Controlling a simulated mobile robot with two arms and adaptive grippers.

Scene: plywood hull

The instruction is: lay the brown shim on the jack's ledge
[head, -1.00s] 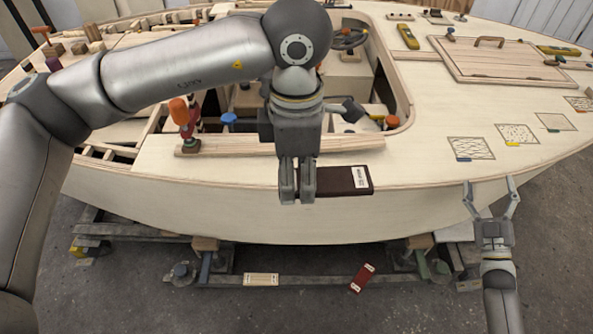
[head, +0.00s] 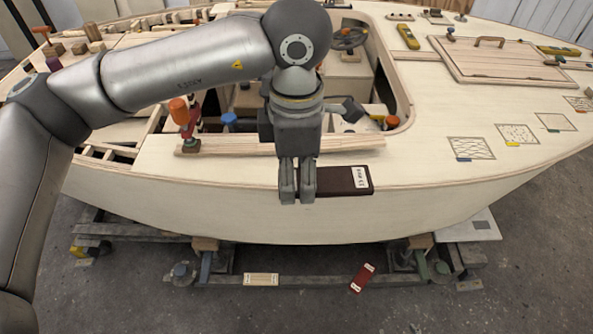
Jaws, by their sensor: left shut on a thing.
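My left gripper (head: 297,194) points down in front of the hull's near edge. It is shut on the left end of the brown shim (head: 346,181), a dark flat piece with a white label. The shim sticks out to the right of the fingers, in front of the hull's side. Below the hull are a post with blue paint (head: 205,267) at left and one with green paint (head: 421,264) at right. I cannot tell which of these is the jack, and no ledge shows clearly. My right gripper is out of view.
A light wooden piece (head: 261,280) and a red piece (head: 362,278) with labels lie low by the cradle beam (head: 320,281). The plywood hull (head: 400,207) overhangs these. An orange-handled tool (head: 180,112) stands on deck. The floor at front right is clear.

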